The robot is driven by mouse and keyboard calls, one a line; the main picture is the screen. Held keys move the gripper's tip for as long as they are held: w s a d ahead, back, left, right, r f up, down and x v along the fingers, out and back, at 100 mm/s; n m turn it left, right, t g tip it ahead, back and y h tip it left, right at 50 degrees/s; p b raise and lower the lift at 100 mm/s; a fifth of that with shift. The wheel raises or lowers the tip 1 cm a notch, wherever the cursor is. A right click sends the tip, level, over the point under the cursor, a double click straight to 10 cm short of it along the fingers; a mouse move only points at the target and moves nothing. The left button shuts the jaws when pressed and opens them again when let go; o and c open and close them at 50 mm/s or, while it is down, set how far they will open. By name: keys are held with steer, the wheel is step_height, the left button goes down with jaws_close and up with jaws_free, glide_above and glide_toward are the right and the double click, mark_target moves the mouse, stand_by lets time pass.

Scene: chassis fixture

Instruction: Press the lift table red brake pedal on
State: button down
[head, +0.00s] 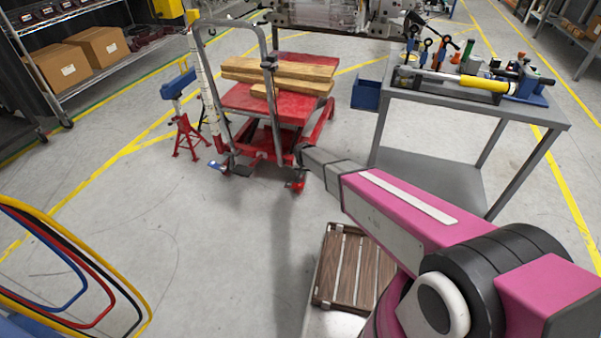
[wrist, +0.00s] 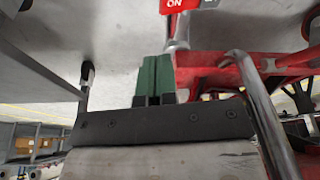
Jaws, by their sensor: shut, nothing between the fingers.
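The red lift table (head: 240,98) stands upper centre in the head view, with a grey push handle (head: 197,60) on its near side. Its red brake pedal (head: 297,184) is low at a caster near the table's right front corner. In the wrist view the red pedal (wrist: 178,5), marked "ON", is cut by the top edge, with a metal stem below it. My gripper (wrist: 154,58) shows green fingers, shut and empty, just below and left of the pedal, and apart from it in the picture. In the head view the fingertips are hard to make out.
Planks (head: 290,72) lie on the lift table. A grey workbench (head: 480,101) with tools stands right of my arm. A red jack stand (head: 187,137) is to the left. Floor in front is clear.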

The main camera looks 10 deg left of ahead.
steer(key=a+f, duration=0.1)
steer(key=a, duration=0.1)
glide_above(301, 185)
steer(key=f, duration=0.6)
steer(key=shift+s+f, duration=0.35)
steer(key=shift+f, duration=0.1)
stand_by(1.3)
steer(key=shift+f, duration=2.35)
steer(key=shift+r, duration=3.6)
